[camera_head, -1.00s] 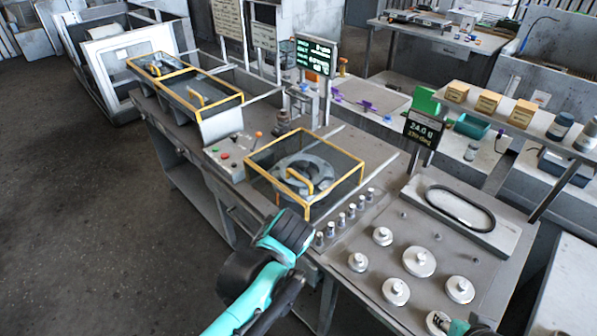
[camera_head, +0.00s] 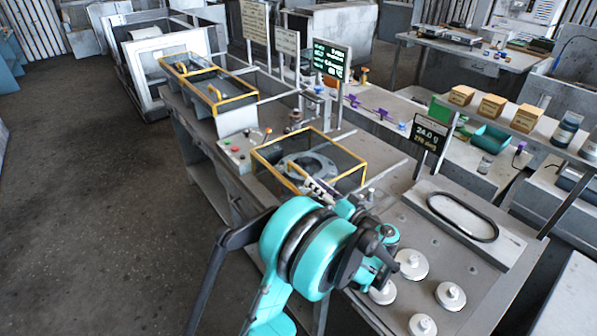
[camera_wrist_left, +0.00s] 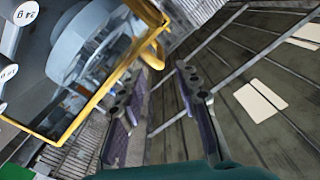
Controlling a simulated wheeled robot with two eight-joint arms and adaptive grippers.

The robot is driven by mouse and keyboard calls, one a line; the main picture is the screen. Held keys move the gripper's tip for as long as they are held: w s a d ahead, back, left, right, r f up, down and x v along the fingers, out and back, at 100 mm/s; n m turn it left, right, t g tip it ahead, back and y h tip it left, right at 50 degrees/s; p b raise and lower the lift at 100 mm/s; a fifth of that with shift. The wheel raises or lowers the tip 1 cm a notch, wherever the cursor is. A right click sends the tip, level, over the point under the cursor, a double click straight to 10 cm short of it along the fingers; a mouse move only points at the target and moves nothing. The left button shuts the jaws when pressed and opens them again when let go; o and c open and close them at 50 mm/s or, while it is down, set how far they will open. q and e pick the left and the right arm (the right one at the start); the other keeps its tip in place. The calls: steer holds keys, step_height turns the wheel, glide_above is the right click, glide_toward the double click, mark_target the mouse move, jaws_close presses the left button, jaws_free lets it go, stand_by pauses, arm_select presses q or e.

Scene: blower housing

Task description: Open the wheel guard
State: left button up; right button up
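The wheel guard (camera_head: 345,148) is a clear box with a yellow frame on the bench, in the middle of the head view. It looks closed over a grey wheel (camera_head: 305,165). In the left wrist view the yellow frame (camera_wrist_left: 95,103) crosses the left half, with the wheel (camera_wrist_left: 85,42) behind it. The yellow handle (camera_wrist_left: 152,50) shows near the fingertips. My left gripper (camera_head: 320,190) is at the guard's near side, partly hidden by my arm. Its fingers (camera_wrist_left: 155,85) are apart with nothing between them. My right gripper is out of view.
Two more yellow-framed covers (camera_head: 222,95) stand farther left on the bench, near a control box (camera_head: 240,148). Several white discs (camera_head: 450,295) and a black belt ring (camera_head: 462,217) lie to the right. A dark display (camera_head: 431,136) stands behind. Open floor lies left.

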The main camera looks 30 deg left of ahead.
mark_target(290, 163)
arm_select(q)
steer(key=b+x, duration=0.1)
steer(key=x, duration=0.8)
steer(key=shift+w+a+b, duration=0.15)
steer(key=shift+a+b, duration=0.25)
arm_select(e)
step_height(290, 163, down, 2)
arm_select(q)
jaws_close()
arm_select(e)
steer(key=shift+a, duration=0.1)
